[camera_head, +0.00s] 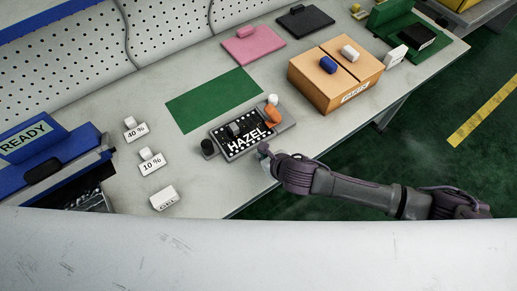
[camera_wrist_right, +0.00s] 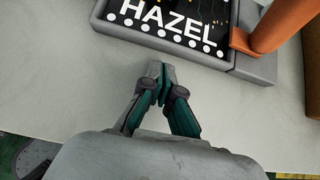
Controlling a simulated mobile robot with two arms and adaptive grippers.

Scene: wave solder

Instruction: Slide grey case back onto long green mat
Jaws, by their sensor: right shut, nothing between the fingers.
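The grey case (camera_head: 287,125) holds a black board marked HAZEL (camera_head: 245,139) and lies on the bench in front of the long green mat (camera_head: 213,99). Its far edge is close to the mat's near edge; I cannot tell whether they overlap. An orange part (camera_head: 273,116) with a white top is at its right end, and a black knob (camera_head: 208,147) at its left. My right gripper (camera_head: 264,149) is shut and empty at the case's near side. In the right wrist view its fingertips (camera_wrist_right: 161,74) point at the case's near rim (camera_wrist_right: 255,66), with a small gap.
A cardboard box marked PARTS (camera_head: 318,88) stands to the right. Cards marked 40 % (camera_head: 136,133) and 10 % (camera_head: 152,166) and a white block (camera_head: 164,198) are on the left. Pink (camera_head: 253,46) and black (camera_head: 304,21) mats lie behind. The bench's front edge is near my right arm.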

